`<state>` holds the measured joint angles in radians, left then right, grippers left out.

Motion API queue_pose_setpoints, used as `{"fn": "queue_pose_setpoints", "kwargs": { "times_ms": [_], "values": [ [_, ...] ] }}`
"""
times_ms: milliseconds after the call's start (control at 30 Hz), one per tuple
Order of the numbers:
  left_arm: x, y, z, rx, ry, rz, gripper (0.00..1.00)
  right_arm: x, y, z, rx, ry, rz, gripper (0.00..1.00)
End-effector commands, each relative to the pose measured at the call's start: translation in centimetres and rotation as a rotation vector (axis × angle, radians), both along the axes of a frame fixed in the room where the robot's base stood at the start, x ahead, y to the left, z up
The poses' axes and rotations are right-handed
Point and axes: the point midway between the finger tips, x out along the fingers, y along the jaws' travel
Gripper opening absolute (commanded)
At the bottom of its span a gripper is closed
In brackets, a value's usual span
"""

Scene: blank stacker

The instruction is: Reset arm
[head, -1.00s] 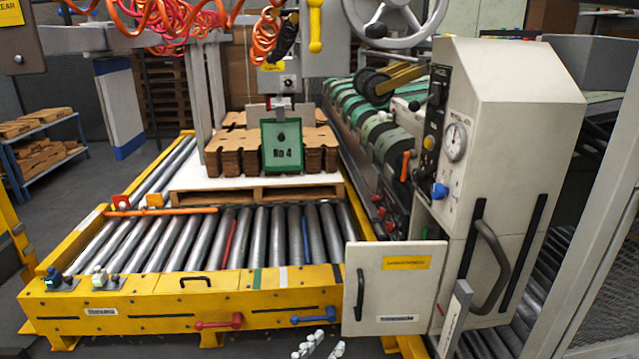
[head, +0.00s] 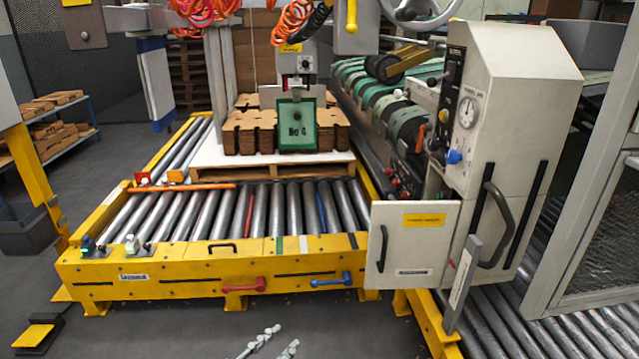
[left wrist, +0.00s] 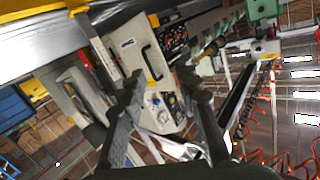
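My left gripper (head: 268,345) shows at the bottom edge of the head view, only its pale jointed fingers in the picture. The two fingers stand apart over the grey floor, with nothing between them. In the left wrist view the fingers of my left gripper (left wrist: 165,100) are spread wide and empty, and the machine shows beyond them, tilted. My right gripper is in neither view.
A yellow-framed roller conveyor (head: 215,259) stands ahead, with a pallet of brown cardboard blanks (head: 245,135). A white cabinet (head: 515,110) has its door (head: 412,240) swung open at right. Grey floor (head: 160,325) in front is mostly clear.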

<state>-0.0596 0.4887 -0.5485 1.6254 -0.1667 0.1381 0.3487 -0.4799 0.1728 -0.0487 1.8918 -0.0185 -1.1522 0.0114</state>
Motion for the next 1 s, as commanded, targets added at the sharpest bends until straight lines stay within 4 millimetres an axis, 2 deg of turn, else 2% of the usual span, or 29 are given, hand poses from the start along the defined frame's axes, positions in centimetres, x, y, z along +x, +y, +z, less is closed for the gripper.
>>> {"fn": "queue_pose_setpoints", "kwargs": {
  "times_ms": [33,133,300,467,567,700,800,1000],
  "values": [
    [0.0,1.9,-0.5,0.045,0.0,-0.003,0.32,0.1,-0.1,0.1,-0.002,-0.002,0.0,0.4],
    [-0.1,5.3,-1.3,0.123,0.0,-0.008,0.32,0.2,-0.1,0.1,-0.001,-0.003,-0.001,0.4],
    [-0.4,10.3,-4.2,0.235,0.126,0.154,0.32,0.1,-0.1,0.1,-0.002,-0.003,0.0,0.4],
    [-2.1,16.1,-7.0,0.363,0.268,0.298,0.32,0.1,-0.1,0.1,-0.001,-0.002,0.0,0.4],
    [-4.1,20.2,-8.7,0.451,0.379,0.39,0.32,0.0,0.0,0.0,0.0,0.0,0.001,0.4],
    [-8.3,26.0,-10.7,0.578,0.556,0.507,0.32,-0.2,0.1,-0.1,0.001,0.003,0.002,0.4],
    [-11.5,29.4,-11.4,0.655,0.67,0.571,0.32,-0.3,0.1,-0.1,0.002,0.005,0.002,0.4],
    [-17.6,34.5,-11.8,0.777,0.876,0.657,0.32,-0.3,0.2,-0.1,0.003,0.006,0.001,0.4]
  ]
}}
